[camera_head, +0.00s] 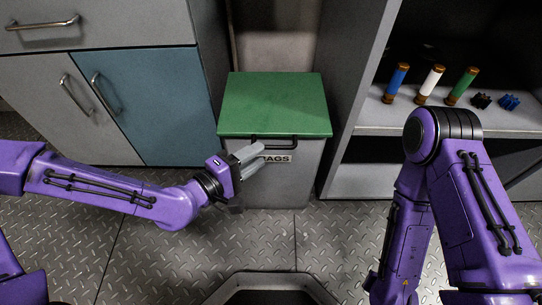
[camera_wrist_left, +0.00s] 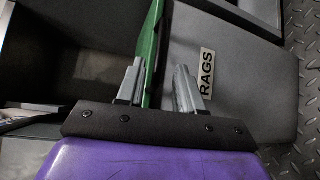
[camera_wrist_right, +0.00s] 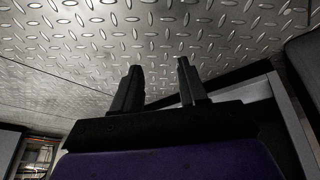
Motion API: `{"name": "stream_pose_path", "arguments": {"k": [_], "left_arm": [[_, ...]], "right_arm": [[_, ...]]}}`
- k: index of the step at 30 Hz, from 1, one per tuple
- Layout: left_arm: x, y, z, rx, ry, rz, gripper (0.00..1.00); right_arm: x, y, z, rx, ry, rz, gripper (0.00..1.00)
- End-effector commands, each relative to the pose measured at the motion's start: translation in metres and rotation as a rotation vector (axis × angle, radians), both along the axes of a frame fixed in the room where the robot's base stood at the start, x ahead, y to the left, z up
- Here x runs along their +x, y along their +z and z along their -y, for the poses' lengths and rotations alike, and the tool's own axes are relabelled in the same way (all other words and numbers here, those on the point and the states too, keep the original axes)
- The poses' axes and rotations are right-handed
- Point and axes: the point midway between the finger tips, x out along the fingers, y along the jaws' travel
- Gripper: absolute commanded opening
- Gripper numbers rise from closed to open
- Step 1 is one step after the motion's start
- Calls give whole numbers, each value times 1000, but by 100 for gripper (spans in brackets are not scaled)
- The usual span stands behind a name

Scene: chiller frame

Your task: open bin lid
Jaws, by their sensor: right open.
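The grey bin (camera_head: 285,185) stands on the floor between the cabinets, with a RAGS label (camera_head: 276,159) on its front. Its green lid (camera_head: 275,103) lies flat and closed on top. A dark handle (camera_head: 273,139) is at the lid's front edge. My left gripper (camera_head: 255,160) is at the bin's front left, just below the lid edge. In the left wrist view the gripper (camera_wrist_left: 158,85) has its fingers apart, with the lid's green edge (camera_wrist_left: 151,45) showing between and beyond them. Contact cannot be told. My right gripper (camera_wrist_right: 158,80) is open and empty, facing the floor.
A shelf (camera_head: 430,118) at the right holds blue, white and green cylinders (camera_head: 432,84) and small dark and blue parts. Grey drawers and a blue cabinet door (camera_head: 140,100) stand at the left. The diamond-plate floor (camera_head: 160,255) in front is clear.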

Motion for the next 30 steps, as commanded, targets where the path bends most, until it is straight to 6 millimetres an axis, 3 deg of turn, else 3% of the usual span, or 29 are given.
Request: {"name": "stream_pose_path", "arguments": {"k": [3, 7, 18, 21, 22, 30], "left_arm": [[17, -6, 20, 1, -4, 1, 36], [31, -8, 33, 1, -1, -1, 36], [38, -7, 39, 0, 1, -4, 36], [38, -7, 39, 0, 1, -4, 4], [38, -7, 39, 0, 1, -4, 0], [38, -4, 39, 0, 1, -6, 0]], "right_arm": [[-4, -11, -2, 22, 43, -57, 43], [-10, -17, -3, 41, 86, -113, 43], [-13, -18, -4, 52, 109, -143, 43], [-13, -18, -4, 52, 109, -143, 43], [-13, -18, -4, 52, 109, -143, 43], [-12, -14, -4, 46, 96, -126, 43]]}}
